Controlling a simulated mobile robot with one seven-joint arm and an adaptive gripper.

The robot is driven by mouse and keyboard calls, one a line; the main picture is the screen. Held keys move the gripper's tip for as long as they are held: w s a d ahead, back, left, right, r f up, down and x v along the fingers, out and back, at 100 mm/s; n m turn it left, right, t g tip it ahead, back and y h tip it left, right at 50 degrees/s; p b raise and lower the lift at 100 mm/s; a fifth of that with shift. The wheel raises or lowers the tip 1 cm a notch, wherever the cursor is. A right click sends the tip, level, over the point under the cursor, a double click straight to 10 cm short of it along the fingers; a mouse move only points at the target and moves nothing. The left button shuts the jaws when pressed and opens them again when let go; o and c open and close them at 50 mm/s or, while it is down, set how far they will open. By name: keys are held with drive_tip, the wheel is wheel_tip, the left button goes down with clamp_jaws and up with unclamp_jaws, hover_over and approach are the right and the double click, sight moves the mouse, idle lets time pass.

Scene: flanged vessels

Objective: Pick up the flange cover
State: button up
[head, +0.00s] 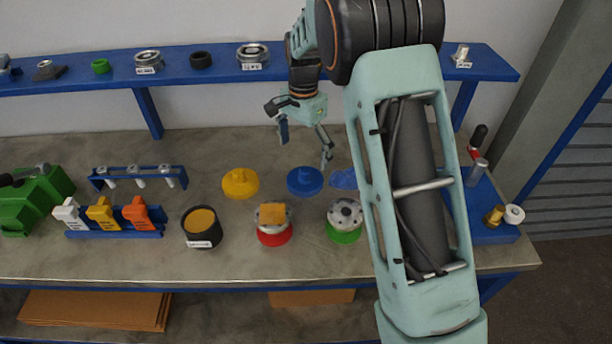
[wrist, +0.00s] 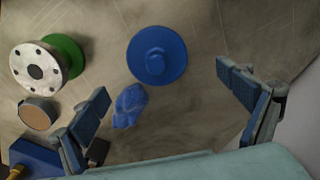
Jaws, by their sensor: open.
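A blue round flange cover with a raised knob (head: 305,182) lies flat on the bench. It also shows in the wrist view (wrist: 158,55), beyond the fingertips. A similar yellow cover (head: 240,183) lies to its left. My gripper (head: 305,144) is open and empty above and behind the blue cover in the head view, apart from it. In the wrist view my gripper's two fingers (wrist: 166,90) stand wide apart. A flanged vessel with a green base (head: 345,216) shows its bolt holes and dark centre. A red-based flanged vessel (head: 274,231) has an orange block (head: 272,214) on top.
A crumpled blue cloth (wrist: 129,106) lies close to the blue cover. A black pot (head: 201,228) and a rack of coloured clips (head: 110,218) stand left. A blue tray (head: 490,233) with small items is at right. A blue shelf (head: 215,74) runs behind.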

sight(305, 170)
drive_tip(key=shift+s+d+f+p, duration=0.15)
drive_tip(key=shift+f+p, duration=0.1)
drive_tip(key=shift+f, duration=1.5)
drive_tip(key=shift+s+f+p, duration=0.1)
drive_tip(key=shift+f+p, duration=0.1)
drive_tip(key=shift+f, duration=1.5)
clamp_jaws()
